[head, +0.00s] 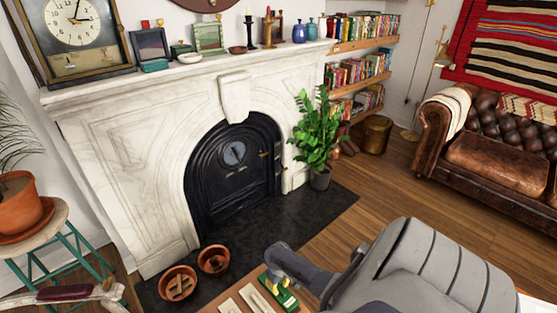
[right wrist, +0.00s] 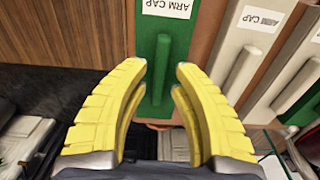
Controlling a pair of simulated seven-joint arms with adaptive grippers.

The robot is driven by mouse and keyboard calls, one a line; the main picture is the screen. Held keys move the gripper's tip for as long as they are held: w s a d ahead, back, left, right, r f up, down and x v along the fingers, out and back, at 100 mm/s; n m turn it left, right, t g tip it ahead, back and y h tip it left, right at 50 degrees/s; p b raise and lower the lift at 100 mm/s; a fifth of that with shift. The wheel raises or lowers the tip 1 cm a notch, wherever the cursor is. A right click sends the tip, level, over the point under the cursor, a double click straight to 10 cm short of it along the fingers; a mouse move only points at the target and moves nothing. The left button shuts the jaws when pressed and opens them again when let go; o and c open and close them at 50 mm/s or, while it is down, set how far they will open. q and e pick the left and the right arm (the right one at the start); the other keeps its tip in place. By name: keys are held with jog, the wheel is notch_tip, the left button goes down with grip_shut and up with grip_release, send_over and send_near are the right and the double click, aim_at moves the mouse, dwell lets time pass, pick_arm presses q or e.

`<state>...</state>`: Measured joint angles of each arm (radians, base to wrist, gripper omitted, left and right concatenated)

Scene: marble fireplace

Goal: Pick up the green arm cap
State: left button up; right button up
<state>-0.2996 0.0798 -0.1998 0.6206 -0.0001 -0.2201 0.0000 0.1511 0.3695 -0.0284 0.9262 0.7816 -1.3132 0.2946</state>
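The green arm cap (right wrist: 142,38) is a flat green plate with a raised ridge and a white label reading ARM CAP. It fills the upper middle of the right wrist view. In the head view the green cap (head: 281,294) lies at the bottom centre, partly behind my grey right arm. My right gripper (right wrist: 162,75) is open, with curved yellow fingers. Its fingertips are on either side of the ridge in the picture, with nothing gripped; I cannot tell whether they touch the cap. My left gripper is not in view.
Pale arm caps (right wrist: 242,48) lie right of the green one; pale pieces (head: 229,306) also show in the head view. Two terracotta bowls (head: 178,282) sit on the dark hearth at left. The marble fireplace (head: 120,130) and a potted plant (head: 318,140) stand beyond.

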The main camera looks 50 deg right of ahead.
jog(key=shift+f, duration=1.1)
jog(key=shift+c, duration=0.5)
grip_shut()
